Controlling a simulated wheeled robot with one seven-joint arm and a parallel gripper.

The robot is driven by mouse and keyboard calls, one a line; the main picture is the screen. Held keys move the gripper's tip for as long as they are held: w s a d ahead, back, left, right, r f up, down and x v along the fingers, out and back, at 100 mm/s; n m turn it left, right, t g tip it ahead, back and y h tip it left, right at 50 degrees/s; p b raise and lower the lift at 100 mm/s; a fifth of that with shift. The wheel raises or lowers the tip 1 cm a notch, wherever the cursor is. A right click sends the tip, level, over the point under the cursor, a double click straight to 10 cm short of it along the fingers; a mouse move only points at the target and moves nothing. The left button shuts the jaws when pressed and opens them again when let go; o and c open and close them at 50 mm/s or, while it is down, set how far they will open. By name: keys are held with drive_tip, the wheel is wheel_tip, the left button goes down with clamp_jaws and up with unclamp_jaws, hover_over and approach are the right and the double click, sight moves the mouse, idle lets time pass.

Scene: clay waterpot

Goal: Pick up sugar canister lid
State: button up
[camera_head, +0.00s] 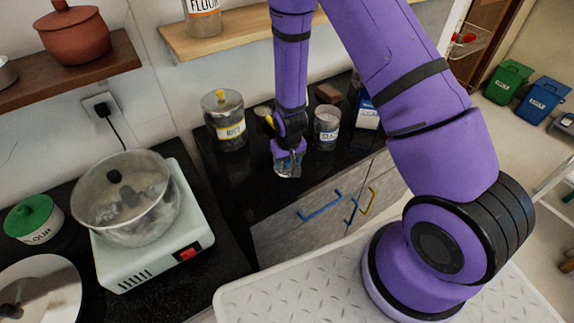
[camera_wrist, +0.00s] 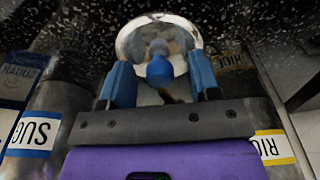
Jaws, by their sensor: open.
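A round shiny metal lid with a blue knob (camera_wrist: 160,68) lies under my gripper in the wrist view. My gripper (camera_wrist: 163,84) is open, with one blue finger on each side of the knob. I cannot tell whether the fingers touch it. In the head view my gripper (camera_head: 288,168) points down over the dark counter and hides most of the lid. The sugar canister (camera_wrist: 38,130), with a blue-edged label reading "SUG", is at the left of the wrist view. In the head view, a jar without a lid (camera_head: 327,127) stands right of my gripper.
A rice jar (camera_head: 228,130) with a yellow label stands left of my gripper; its label also shows in the wrist view (camera_wrist: 272,147). A blue-and-white box (camera_head: 367,115) stands farther right. A glass-lidded pot (camera_head: 122,200) sits on a white stove (camera_head: 150,262) at left.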

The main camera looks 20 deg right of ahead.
drive_tip(key=c, duration=1)
drive_tip(key=shift+r, duration=0.1)
